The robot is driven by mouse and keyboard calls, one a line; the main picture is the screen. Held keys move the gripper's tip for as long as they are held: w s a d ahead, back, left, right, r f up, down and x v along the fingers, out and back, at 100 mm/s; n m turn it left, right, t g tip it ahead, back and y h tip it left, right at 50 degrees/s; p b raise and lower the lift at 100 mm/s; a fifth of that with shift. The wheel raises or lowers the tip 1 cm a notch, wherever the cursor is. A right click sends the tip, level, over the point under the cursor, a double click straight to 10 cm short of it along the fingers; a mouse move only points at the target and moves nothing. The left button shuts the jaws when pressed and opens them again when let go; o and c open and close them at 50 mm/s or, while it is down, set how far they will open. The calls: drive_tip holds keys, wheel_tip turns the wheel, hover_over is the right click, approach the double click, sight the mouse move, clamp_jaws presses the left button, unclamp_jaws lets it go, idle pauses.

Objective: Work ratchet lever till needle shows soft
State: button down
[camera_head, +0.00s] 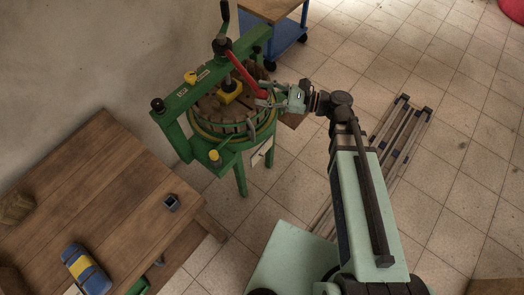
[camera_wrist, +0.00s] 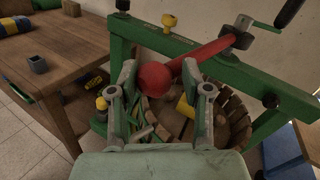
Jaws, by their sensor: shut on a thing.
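The ratchet lever (camera_head: 244,69) is a red bar on the green press (camera_head: 172,108). It slopes from the screw head down to my gripper (camera_head: 266,97). In the wrist view the lever (camera_wrist: 207,53) runs to a red ball knob (camera_wrist: 154,79). The knob sits between the two fingers of my gripper (camera_wrist: 160,80), which is shut on it. The slatted wooden basket (camera_wrist: 236,112) is below. A white plate (camera_head: 262,151) with a dark mark hangs on the press's front; I cannot read any needle or wording on it.
A wooden table (camera_head: 95,185) stands left of the press, with a blue and yellow thing (camera_head: 86,268) and a small grey cup (camera_head: 171,203) on it. A blue cart (camera_head: 288,35) is behind. Metal rails (camera_head: 399,135) lie on the tiled floor at right.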

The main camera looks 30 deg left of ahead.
drive_tip(key=c, duration=1.9)
unclamp_jaws()
drive_tip(key=shift+s+a+r, duration=0.1)
drive_tip(key=shift+s+a, duration=0.45)
drive_tip(key=shift+s, duration=0.25)
drive_tip(key=shift+s+a, duration=0.55)
drive_tip(key=shift+s, duration=0.2)
drive_tip(key=shift+o, duration=0.2)
drive_tip(key=w+d, duration=0.1)
drive_tip(key=w, duration=0.1)
drive_tip(key=w+d, duration=0.1)
drive_tip(key=w, duration=0.1)
drive_tip(key=w+d, duration=0.1)
drive_tip(key=w, duration=0.1)
drive_tip(key=shift+w+d+p, duration=0.15)
drive_tip(key=shift+w+p, duration=0.25)
clamp_jaws()
drive_tip(key=shift+w+d, duration=0.2)
drive_tip(key=shift+w, duration=0.05)
